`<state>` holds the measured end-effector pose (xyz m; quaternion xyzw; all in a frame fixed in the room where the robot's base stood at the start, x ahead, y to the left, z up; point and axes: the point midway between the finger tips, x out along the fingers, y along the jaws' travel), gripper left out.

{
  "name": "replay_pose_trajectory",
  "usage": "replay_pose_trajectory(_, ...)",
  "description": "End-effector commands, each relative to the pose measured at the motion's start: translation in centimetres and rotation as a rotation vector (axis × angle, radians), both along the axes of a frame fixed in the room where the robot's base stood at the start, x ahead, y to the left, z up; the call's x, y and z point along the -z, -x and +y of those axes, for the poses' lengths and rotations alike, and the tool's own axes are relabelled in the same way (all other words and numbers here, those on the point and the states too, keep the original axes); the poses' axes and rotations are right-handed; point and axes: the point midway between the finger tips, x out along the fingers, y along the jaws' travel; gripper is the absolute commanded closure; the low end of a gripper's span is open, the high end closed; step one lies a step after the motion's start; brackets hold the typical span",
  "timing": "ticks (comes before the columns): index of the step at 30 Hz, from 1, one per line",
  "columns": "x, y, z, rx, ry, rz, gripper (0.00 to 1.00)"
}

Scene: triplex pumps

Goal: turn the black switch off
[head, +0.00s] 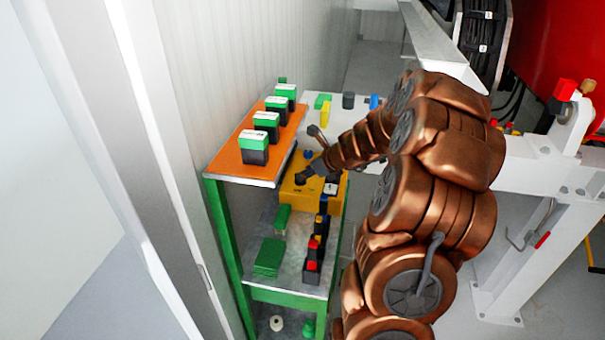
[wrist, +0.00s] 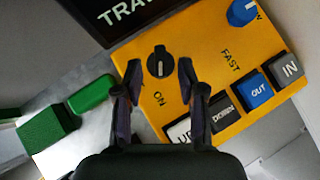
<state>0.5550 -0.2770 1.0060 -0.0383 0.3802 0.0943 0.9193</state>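The black switch (wrist: 158,62) is a round rotary knob with a pale pointer line, on the yellow control panel (wrist: 205,50). The word ON is printed just below it in the wrist view. My gripper (wrist: 158,72) is open, with one dark finger on each side of the knob in that view. I cannot tell whether the fingers touch it. In the head view the yellow panel (head: 332,200) sits on the green-framed stand, and my gripper (head: 301,180) reaches down over its left part.
The panel also bears a blue knob (wrist: 242,12) and several push buttons, including a blue OUT button (wrist: 257,90). Green blocks (wrist: 90,95) lie left of the panel. An orange shelf (head: 232,160) with green-topped black boxes stands left of my gripper, close to the wall.

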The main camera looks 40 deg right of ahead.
Motion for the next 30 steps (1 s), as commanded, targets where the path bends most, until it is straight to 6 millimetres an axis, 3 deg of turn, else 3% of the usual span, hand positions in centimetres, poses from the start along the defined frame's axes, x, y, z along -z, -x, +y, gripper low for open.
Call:
replay_pose_trajectory(9, 1.9, -1.8, 0.4, -0.001, 0.001, 0.001, 0.6)
replay_pose_trajectory(20, 2.1, -2.0, 0.4, 0.0, 0.002, 0.001, 0.6)
replay_pose_trajectory(30, 2.1, -2.0, 0.4, 0.0, 0.002, 0.001, 0.95)
